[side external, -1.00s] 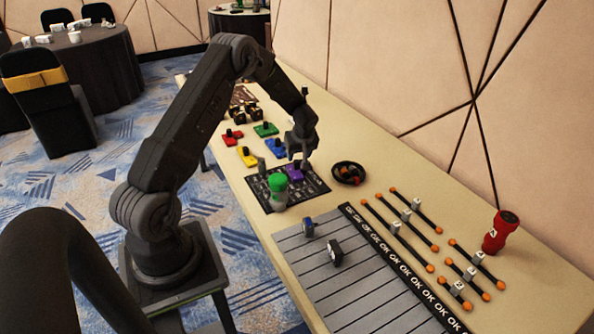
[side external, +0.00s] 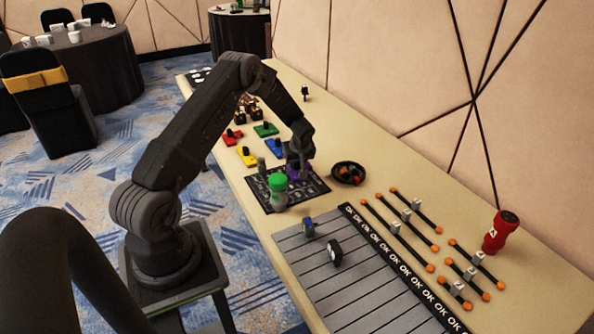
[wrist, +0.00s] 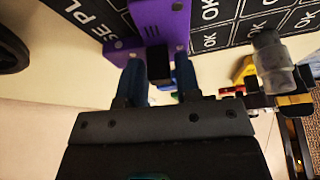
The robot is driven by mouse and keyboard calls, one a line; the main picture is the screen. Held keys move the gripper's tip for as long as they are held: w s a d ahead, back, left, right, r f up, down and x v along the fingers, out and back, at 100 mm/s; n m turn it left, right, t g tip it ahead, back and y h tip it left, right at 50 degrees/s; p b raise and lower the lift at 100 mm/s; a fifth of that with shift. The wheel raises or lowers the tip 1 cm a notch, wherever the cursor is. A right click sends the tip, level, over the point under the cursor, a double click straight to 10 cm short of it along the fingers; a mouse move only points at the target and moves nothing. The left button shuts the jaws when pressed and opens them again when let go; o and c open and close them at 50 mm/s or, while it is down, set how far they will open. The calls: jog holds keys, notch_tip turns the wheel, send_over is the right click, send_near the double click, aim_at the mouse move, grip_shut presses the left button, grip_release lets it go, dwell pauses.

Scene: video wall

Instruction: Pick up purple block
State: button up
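The purple block (side external: 297,174) lies on the black printed mat (side external: 318,184), mostly hidden behind my gripper in the side view. My gripper (side external: 297,167) is down at the block. In the wrist view the purple block (wrist: 161,22) is at the top, with a black knob on it. The two dark fingers of my gripper (wrist: 159,65) stand on either side of this knob, very close to it. I cannot tell whether they press on it.
A green-capped container (side external: 278,193) stands on the mat's near edge. A blue block (side external: 275,148), a yellow block (side external: 246,156) and a dark round dish (side external: 348,173) are close by. The grey striped pad (side external: 330,280) has two small items on it.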

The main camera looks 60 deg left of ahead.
grip_shut()
